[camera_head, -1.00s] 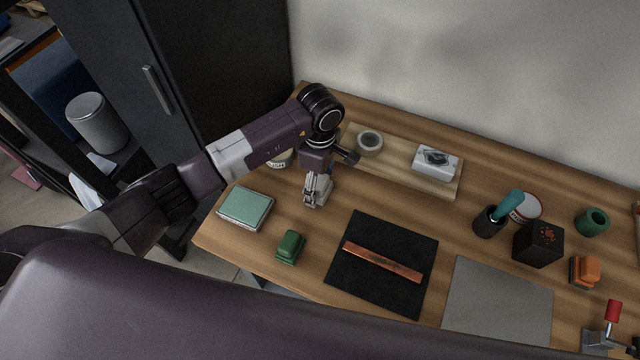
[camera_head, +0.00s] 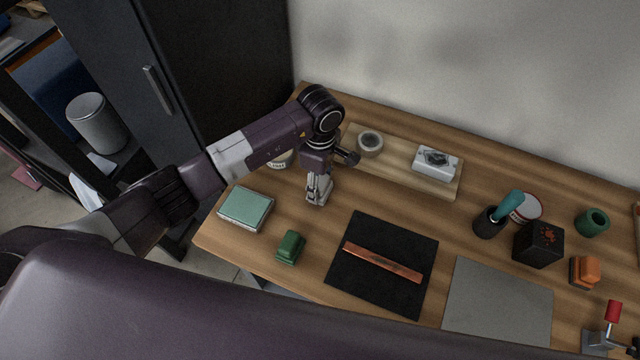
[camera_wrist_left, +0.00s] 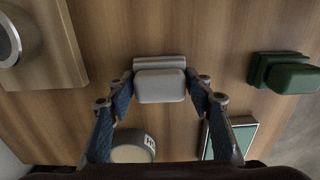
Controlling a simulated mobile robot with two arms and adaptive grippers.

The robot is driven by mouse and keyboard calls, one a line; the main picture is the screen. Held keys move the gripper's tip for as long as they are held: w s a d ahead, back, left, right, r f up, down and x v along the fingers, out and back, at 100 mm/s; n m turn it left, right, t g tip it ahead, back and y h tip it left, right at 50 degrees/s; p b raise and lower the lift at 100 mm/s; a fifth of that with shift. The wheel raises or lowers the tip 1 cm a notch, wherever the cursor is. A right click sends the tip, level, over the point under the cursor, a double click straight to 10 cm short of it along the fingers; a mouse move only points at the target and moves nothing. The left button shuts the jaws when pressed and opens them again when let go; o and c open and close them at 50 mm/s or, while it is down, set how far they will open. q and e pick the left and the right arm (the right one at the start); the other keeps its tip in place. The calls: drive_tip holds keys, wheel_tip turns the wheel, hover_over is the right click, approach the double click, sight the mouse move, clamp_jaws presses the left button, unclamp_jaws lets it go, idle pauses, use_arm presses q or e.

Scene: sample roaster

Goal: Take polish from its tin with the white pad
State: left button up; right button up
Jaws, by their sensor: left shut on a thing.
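My left gripper (camera_head: 318,198) is shut on the white pad (camera_wrist_left: 160,87), a pale block that sits between its two fingers in the left wrist view. In the head view the pad is mostly hidden by the fingers, and I cannot tell whether it touches the table. A round, pale tin with dark lettering (camera_head: 281,160) stands behind my left forearm, which covers much of it. The tin also shows at the bottom of the left wrist view (camera_wrist_left: 133,147), apart from the pad. My right gripper is not in view.
A green pad (camera_head: 290,247) and a green-topped box (camera_head: 246,208) are near the left table edge. A copper bar (camera_head: 383,263) lies on a black mat (camera_head: 365,290). A wooden board (camera_head: 395,173) lies behind the gripper. A red-and-white tin (camera_head: 527,208) is at right.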

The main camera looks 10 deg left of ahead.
sight(320, 181)
use_arm(q)
wheel_tip(320, 181, up, 20)
drive_tip(key=b, duration=0.2)
drive_tip(key=o, duration=0.6)
drive_tip(key=c, duration=0.4)
